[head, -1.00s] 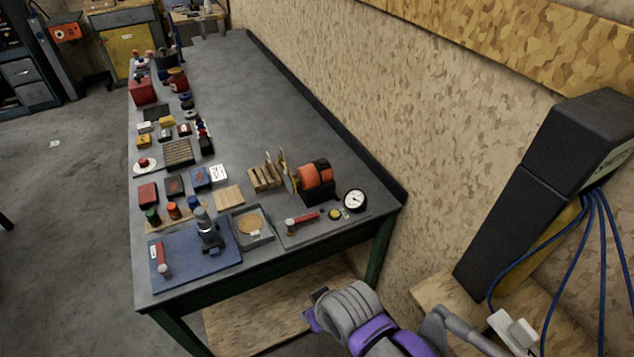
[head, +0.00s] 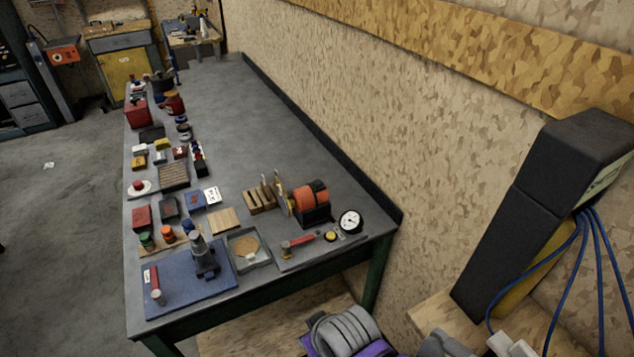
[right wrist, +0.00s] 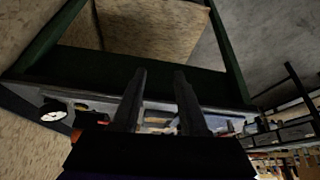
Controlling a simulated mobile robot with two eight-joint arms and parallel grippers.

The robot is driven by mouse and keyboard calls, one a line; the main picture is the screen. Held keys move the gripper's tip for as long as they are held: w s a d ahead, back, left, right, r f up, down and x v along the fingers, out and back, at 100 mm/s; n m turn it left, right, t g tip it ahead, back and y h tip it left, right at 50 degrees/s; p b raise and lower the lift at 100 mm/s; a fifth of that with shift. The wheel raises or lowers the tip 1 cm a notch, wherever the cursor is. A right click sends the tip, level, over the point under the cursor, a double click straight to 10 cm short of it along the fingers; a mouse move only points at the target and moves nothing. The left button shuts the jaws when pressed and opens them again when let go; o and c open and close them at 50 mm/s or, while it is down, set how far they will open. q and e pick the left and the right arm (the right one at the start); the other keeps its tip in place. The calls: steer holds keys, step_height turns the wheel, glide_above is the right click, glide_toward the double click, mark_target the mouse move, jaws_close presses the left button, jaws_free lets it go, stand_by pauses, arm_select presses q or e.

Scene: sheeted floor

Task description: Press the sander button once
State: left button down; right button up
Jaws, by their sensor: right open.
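An orange and black machine with a disc (head: 311,203), which looks like the sander, stands near the right end of the grey workbench (head: 290,140). A yellow round button (head: 330,236) sits in front of it, beside a red-handled tool (head: 300,240). I cannot tell for sure that this button belongs to the sander. My right arm (head: 345,330) is low in front of the bench's near edge, apart from the button; its fingertips are cut off in the head view. In the right wrist view my right gripper (right wrist: 160,74) is open and empty, facing the bench's green frame. My left gripper is out of view.
A white dial gauge (head: 350,221) stands right of the button; it also shows in the right wrist view (right wrist: 53,113). Blocks, tools and a red button on a white base (head: 138,186) crowd the bench's left side. A black box with blue cables (head: 550,205) is at right.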

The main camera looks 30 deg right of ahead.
jaws_close()
stand_by(1.5)
